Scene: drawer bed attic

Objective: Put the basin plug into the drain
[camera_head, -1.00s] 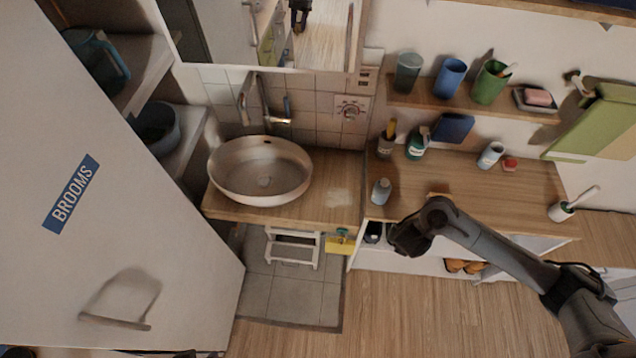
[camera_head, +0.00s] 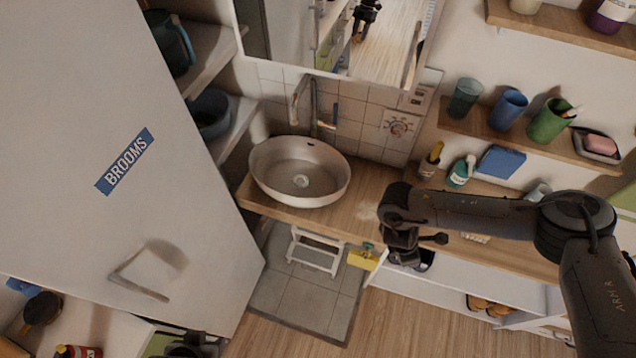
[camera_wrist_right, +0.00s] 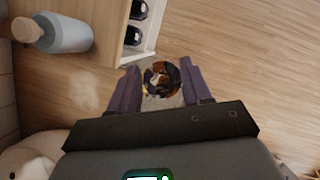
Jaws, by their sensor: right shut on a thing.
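The white oval basin (camera_head: 262,178) stands on the wooden counter, with its round drain (camera_head: 301,181) visible at the bottom. My right gripper (camera_head: 408,258) is right of the basin, in front of the counter edge, pointing down. In the right wrist view its two fingers (camera_wrist_right: 157,88) are shut on a small round, shiny, mirror-like thing (camera_wrist_right: 161,78), which looks like the basin plug. The plug cannot be made out in the head view. A dark part at the bottom edge of the head view may be my left gripper (camera_head: 192,346); its fingers cannot be made out.
The tap (camera_head: 314,108) rises behind the basin. A pale blue bottle (camera_wrist_right: 66,32) stands near the right gripper in the wrist view. A white step stool (camera_head: 317,252) and a yellow thing (camera_head: 362,260) are below the counter. The brooms cabinet (camera_head: 75,110) fills the left.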

